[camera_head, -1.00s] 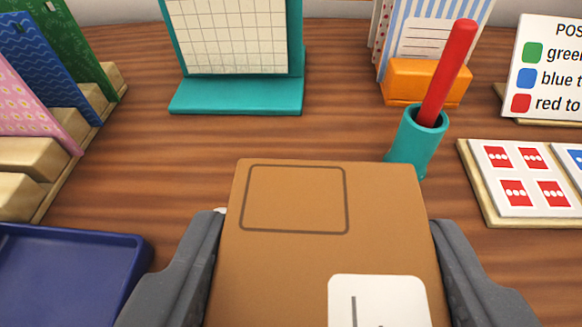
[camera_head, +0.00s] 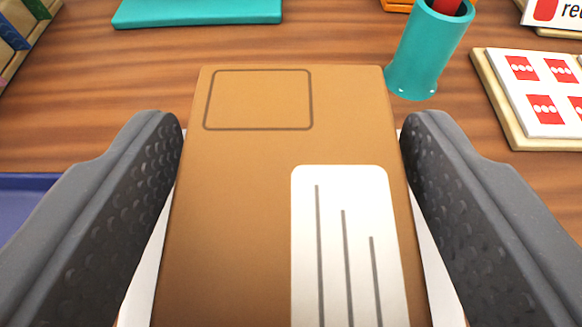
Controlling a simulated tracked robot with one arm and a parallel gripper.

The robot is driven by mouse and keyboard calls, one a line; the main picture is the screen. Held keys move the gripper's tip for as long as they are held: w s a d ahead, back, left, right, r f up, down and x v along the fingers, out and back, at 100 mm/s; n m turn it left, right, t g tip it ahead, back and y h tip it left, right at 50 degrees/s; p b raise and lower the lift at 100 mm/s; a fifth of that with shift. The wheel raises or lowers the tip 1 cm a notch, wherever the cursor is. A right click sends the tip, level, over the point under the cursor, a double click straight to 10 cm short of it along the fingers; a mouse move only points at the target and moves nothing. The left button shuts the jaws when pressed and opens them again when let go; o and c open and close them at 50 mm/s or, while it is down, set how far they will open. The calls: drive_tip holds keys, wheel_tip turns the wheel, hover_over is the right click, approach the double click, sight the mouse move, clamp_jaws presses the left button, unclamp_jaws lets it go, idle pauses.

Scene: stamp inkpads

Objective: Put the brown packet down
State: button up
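The brown packet (camera_head: 240,200) lies flat in the middle of the view, with an empty outlined box at its far left and a white label (camera_head: 340,250) with dark lines. My gripper (camera_head: 292,125) has one dark grey finger on each side of the packet. Narrow gaps show between the fingers and the packet's sides, so it is open around the packet. A white surface (camera_head: 441,285) shows beneath the packet along both sides; most of it is hidden.
A teal cup (camera_head: 425,55) with a red stick stands just beyond the packet's far right corner. A board with red stamps (camera_head: 490,85) lies at the right. A blue tray (camera_head: 25,190) is at the left, partly behind my finger. Bare wooden table (camera_head: 120,80) lies beyond the packet.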

drive_tip(key=shift+o, duration=0.5)
drive_tip(key=shift+s+r, duration=0.15)
drive_tip(key=p+v, duration=0.2)
drive_tip(key=v, duration=0.9)
drive_tip(key=shift+s+r+p, duration=0.2)
drive_tip(key=shift+s+p, duration=0.1)
drive_tip(key=shift+p, duration=0.05)
